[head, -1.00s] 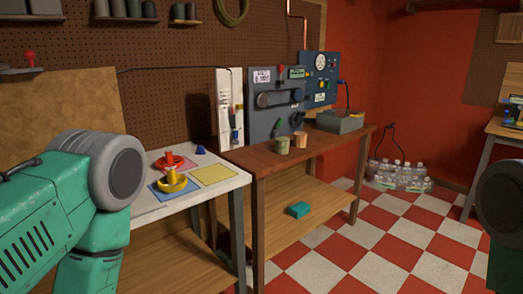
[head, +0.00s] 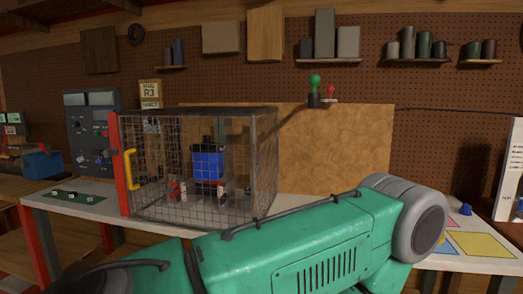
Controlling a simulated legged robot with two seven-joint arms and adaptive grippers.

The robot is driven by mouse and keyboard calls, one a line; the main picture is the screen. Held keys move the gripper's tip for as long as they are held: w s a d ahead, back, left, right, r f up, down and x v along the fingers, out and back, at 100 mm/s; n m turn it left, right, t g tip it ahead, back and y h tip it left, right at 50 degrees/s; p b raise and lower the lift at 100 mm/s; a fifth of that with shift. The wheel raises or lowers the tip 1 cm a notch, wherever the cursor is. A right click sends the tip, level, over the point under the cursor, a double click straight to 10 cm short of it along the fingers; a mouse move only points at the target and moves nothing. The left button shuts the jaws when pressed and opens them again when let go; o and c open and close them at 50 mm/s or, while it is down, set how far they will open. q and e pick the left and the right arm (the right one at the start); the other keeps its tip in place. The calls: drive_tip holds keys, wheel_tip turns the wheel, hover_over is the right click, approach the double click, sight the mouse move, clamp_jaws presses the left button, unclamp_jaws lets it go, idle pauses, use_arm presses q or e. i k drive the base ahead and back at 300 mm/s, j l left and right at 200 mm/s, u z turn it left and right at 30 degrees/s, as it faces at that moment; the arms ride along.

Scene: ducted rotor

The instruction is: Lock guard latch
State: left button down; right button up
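A wire-mesh guard cage (head: 262,150) stands on the white bench, left of the middle in the head view. A red upright (head: 120,165) with a yellow handle (head: 131,169) is at its left front edge. I cannot make out the latch or tell whether the guard is fully closed. A blue and black unit (head: 208,163) stands inside behind the mesh. My green left arm crosses the lower part of the view in front of the bench and hides part of it. Neither of my grippers shows.
A dark green plate with small knobs (head: 76,196) lies on the bench left of the cage. A grey control panel (head: 92,133) stands behind it. A tan board (head: 335,148) leans behind the cage. Coloured mats (head: 480,245) lie at the right.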

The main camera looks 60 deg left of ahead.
sight(100, 153)
drive_tip(key=u, duration=3.15)
